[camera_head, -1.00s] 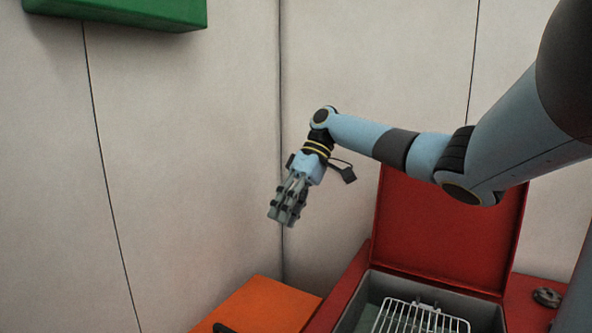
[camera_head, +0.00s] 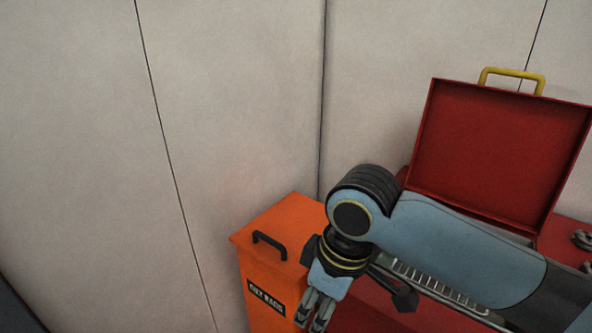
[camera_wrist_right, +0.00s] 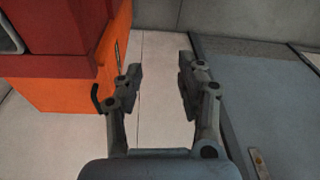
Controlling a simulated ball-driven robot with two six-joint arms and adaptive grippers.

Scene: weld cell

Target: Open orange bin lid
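The orange bin (camera_head: 258,272) stands at the lower middle of the head view, with its lid (camera_head: 290,222) shut flat on top. A black bar handle (camera_head: 268,243) sits at the lid's front edge, and a dark label reads "OILY RAGS". My right gripper (camera_head: 316,312) points down in front of the bin's right side, apart from the handle. In the right wrist view, its two fingers (camera_wrist_right: 158,82) are spread with nothing between them. The orange bin (camera_wrist_right: 60,92) fills the left there; a dark hooked piece beside the left finger may be the handle. My left gripper is out of view.
A red toolbox with its lid (camera_head: 495,150) raised and a yellow handle (camera_head: 512,74) stands right of the bin, on a red surface, with a wire rack (camera_head: 425,280) inside. Pale wall panels are behind. The floor (camera_wrist_right: 160,60) left of the bin looks clear.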

